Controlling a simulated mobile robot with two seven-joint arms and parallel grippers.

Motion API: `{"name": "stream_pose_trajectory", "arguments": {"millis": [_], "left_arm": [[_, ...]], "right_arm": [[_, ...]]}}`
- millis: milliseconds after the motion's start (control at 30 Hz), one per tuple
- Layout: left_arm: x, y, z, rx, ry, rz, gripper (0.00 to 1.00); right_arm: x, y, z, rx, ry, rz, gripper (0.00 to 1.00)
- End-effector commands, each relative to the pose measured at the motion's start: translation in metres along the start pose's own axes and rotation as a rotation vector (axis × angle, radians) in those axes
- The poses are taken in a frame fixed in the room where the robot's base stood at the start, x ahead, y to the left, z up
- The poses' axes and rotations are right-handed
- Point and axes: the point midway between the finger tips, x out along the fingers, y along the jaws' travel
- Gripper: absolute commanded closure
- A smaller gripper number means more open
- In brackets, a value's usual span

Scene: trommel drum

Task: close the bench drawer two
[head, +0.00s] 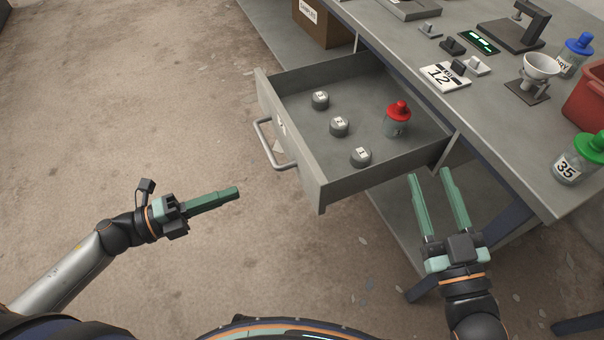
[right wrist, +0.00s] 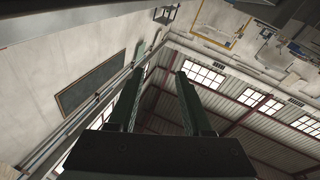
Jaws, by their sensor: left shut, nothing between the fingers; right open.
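The grey bench drawer (head: 309,178) is pulled far out from under the bench, with a bar handle (head: 268,146) on its front. My left gripper (head: 238,192) is shut and empty, to the left of the drawer front and apart from the handle. My right gripper (head: 428,176) is open and empty, beside the drawer's near right corner by the bench edge. Its fingers also show in the right wrist view (right wrist: 155,78), with walls and roof behind.
A cardboard box (head: 323,22) sits below. The floor left of the drawer is clear.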

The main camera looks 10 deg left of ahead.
Motion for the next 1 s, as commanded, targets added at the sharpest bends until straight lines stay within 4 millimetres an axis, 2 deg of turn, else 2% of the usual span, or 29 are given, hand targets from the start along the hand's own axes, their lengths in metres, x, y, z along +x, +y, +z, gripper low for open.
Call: {"name": "stream_pose_trajectory", "arguments": {"millis": [133, 233, 700, 900, 1000], "left_arm": [[0.004, -0.001, 0.000, 0.003, 0.004, -0.001, 1.00], [0.015, -0.001, 0.000, 0.003, 0.004, -0.003, 1.00], [0.104, -0.002, 0.000, 0.001, 0.002, -0.006, 1.00], [0.130, -0.001, -0.001, -0.002, 0.002, -0.003, 1.00], [0.137, -0.001, 0.000, -0.001, 0.001, -0.002, 1.00]], "right_arm": [[0.000, 0.001, -0.004, -0.004, 0.013, 0.000, 0.50], [0.001, 0.001, -0.009, -0.010, 0.038, 0.000, 0.50], [0.000, 0.003, -0.044, -0.049, 0.177, -0.001, 0.50], [-0.001, 0.002, -0.051, -0.056, 0.209, 0.000, 0.50], [-0.002, 0.002, -0.055, -0.059, 0.224, 0.000, 0.50]]}}
